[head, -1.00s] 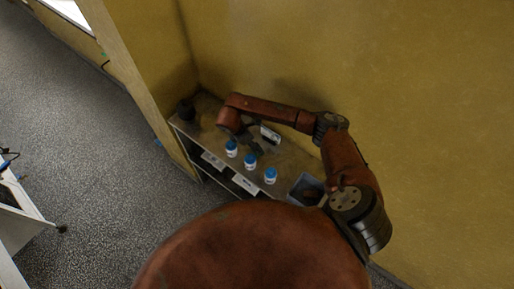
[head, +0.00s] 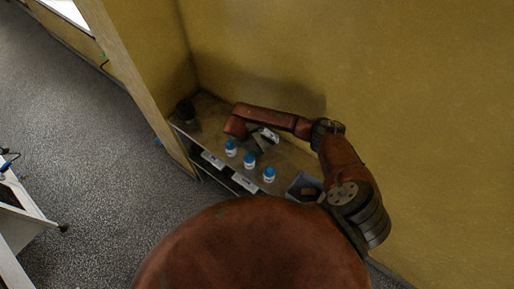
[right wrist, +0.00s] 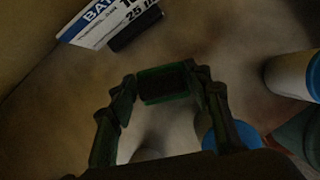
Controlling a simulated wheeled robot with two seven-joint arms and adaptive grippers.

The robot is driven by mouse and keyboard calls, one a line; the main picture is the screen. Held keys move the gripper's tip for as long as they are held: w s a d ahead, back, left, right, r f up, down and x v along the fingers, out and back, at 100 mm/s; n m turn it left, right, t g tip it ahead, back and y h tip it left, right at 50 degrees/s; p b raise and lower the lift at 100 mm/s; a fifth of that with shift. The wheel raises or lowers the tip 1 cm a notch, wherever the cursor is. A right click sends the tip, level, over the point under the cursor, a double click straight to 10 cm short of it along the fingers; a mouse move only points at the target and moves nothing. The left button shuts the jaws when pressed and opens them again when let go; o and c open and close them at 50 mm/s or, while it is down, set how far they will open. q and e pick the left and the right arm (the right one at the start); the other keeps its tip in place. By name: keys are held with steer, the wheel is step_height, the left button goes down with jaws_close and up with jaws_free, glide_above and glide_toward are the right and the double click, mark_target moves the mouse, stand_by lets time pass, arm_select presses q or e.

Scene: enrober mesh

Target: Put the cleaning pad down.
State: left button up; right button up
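The cleaning pad (right wrist: 166,84) is a small dark green block with a blackish face. In the right wrist view it sits between the two fingertips of my right gripper (right wrist: 166,90), which touch its two ends. The shelf top (right wrist: 65,95) lies below it; I cannot tell whether the pad touches it. In the head view my right gripper (head: 256,144) is low over the shelf top, behind the blue-capped bottles, and the pad cannot be made out there. My left gripper is not in view.
Three white bottles with blue caps (head: 249,160) line the shelf's front edge. A printed white card (right wrist: 108,20) stands behind the gripper. A grey bin (head: 300,184) is at the right, a dark pot (head: 186,108) at the left end. Yellow walls enclose the back and left.

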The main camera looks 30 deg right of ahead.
steer(key=c, duration=0.7)
steer(key=shift+r, duration=0.15)
steer(key=shift+c, duration=0.2)
